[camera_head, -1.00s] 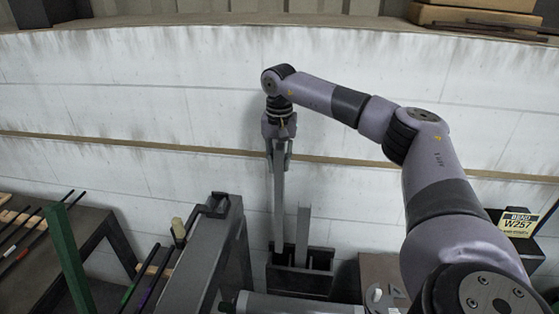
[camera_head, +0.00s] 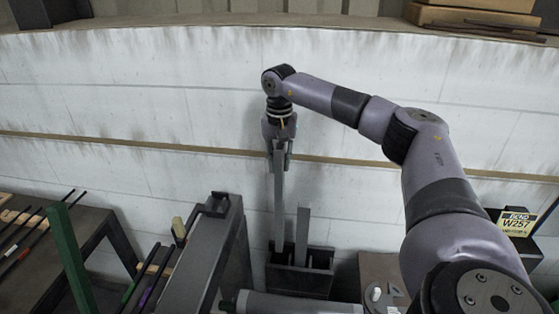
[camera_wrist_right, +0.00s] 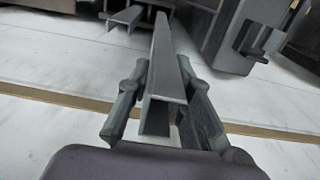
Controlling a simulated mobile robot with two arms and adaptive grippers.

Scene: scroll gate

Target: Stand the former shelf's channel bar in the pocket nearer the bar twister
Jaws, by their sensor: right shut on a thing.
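My right gripper (camera_head: 279,150) is shut on a long grey channel bar (camera_head: 279,195), held near its top and almost upright. The bar also shows between the fingers in the right wrist view (camera_wrist_right: 167,65). Its lower end is at the left part of a dark pocket box (camera_head: 299,284); I cannot tell how deep it sits. A second, shorter grey channel bar (camera_head: 303,235) stands in the right part of that box, apart from the held one. I cannot tell for sure which machine is the bar twister. My left gripper is not in view.
A grey steel frame (camera_head: 205,255) with a top bracket stands close left of the box. Farther left are a dark table (camera_head: 60,250) with thin rods and a green post (camera_head: 70,250). A yellow "BEND W257" sign (camera_head: 516,222) is at right. A pale wall stands behind.

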